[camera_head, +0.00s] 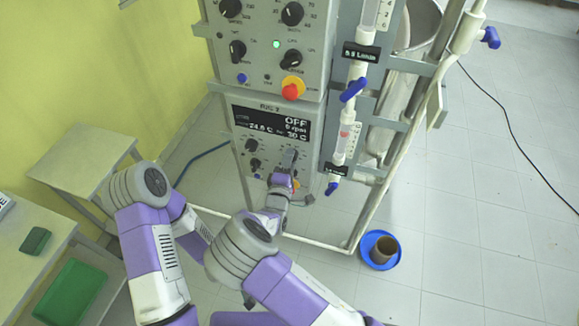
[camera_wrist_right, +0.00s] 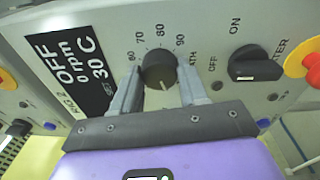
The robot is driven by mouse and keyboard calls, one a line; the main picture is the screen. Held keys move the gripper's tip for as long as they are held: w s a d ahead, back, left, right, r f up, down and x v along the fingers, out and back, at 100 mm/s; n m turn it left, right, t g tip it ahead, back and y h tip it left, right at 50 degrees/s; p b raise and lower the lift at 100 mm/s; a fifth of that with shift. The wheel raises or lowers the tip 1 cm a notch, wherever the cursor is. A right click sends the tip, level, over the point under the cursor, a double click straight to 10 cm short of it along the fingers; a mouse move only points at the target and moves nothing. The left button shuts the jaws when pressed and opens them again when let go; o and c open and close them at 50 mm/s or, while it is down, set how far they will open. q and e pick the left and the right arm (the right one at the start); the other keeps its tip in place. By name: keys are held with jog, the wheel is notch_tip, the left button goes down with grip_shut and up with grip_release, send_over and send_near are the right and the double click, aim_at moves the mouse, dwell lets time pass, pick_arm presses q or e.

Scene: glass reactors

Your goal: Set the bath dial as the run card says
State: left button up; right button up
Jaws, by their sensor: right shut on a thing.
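The bath dial (camera_wrist_right: 159,68) is a round black knob with a white pointer mark, on a grey panel with a printed scale showing 60 to 90. Its mark points toward my gripper's palm. My right gripper (camera_wrist_right: 158,88) has one finger on each side of the dial and is shut on it. In the head view, my right gripper (camera_head: 288,165) reaches the lower panel and partly covers the dial. The display (camera_head: 271,124) reads OFF, 0 rpm and 30 C; a smaller reading looks like 24.5 C.
A black switch knob (camera_wrist_right: 255,64) with ON and OFF marks sits right of the dial, near a red-and-yellow button (camera_wrist_right: 308,66). An upper control panel (camera_head: 268,45) is above. Glass tubes with blue valves (camera_head: 353,89) stand at the right. A blue dish (camera_head: 380,250) lies on the floor.

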jog(key=shift+a+r+m+g+h+b, duration=0.1)
jog(key=shift+m+g+h+b, duration=0.25)
jog(key=shift+m+b, duration=4.55)
jog(key=shift+d+r+m+g+h+b, duration=0.1)
jog(key=shift+m+h+b, duration=0.4)
jog(key=shift+m+b, duration=4.35)
jog(key=shift+a+m+g+h+b, duration=0.1)
jog(key=shift+m+g+h+b, duration=0.25)
jog(key=shift+m+b, duration=4.55)
jog(key=m+p, duration=0.5)
jog(key=shift+m, duration=0.25)
jog(key=o, duration=1.1)
jog(key=shift+w, duration=0.1)
jog(key=shift+c, duration=0.2)
jog(key=shift+f, duration=0.1)
